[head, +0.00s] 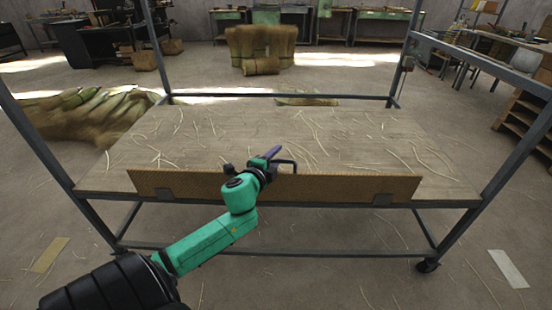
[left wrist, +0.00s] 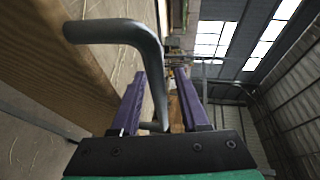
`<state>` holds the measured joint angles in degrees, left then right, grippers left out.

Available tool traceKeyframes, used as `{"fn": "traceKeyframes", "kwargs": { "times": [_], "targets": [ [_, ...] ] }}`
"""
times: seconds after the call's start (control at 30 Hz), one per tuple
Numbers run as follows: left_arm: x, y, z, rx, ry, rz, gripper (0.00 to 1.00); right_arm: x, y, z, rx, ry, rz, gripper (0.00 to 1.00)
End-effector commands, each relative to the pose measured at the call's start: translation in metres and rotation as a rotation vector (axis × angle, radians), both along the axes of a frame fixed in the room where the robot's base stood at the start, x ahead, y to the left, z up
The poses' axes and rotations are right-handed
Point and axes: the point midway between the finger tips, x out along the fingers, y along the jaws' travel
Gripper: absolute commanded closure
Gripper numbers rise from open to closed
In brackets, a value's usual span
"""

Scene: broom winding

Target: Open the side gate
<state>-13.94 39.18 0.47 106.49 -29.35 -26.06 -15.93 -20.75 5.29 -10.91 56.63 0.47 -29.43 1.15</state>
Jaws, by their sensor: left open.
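The side gate (head: 340,188) is a long brown board standing upright along the near edge of a wheeled cart's wooden deck. A dark bar handle (head: 294,165) sticks up at about the middle of the gate. My left gripper (head: 273,153) is at this handle. In the left wrist view the grey U-shaped handle (left wrist: 130,33) is close up, and its long bar passes between the two purple fingers of my left gripper (left wrist: 160,98). The fingers are open, with gaps beside the bar. My right gripper is not in view.
The cart deck (head: 240,130) carries scattered straw strands, inside a grey metal frame (head: 150,40) with posts. Straw bundles (head: 75,115) lie on the floor at left, and more bundles (head: 262,48) are behind. A wooden shelf (head: 525,118) stands at right.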

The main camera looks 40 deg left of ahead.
Motion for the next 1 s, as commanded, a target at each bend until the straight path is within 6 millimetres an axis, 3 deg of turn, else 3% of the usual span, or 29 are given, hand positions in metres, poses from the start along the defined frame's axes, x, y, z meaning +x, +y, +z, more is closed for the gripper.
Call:
{"fn": "traceKeyframes", "kwargs": {
  "times": [0.13, 0.17, 0.27, 0.3, 1.0],
  "targets": [
    [-0.0002, -0.0002, -0.0001, 0.000, 0.000, 0.000, 0.55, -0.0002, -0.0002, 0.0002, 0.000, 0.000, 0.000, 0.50],
    [-0.0003, -0.0002, 0.0000, 0.000, 0.000, 0.000, 0.59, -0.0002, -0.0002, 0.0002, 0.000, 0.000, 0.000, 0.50],
    [-0.0003, -0.0003, 0.0000, 0.000, 0.000, -0.001, 0.97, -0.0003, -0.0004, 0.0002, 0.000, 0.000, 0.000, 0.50],
    [-0.0004, -0.0003, -0.0001, 0.000, 0.000, -0.001, 1.00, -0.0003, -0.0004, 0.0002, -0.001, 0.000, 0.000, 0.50],
    [-0.0007, -0.0006, -0.0008, -0.001, 0.002, -0.001, 1.00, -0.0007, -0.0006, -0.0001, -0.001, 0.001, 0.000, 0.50]
  ]
}}
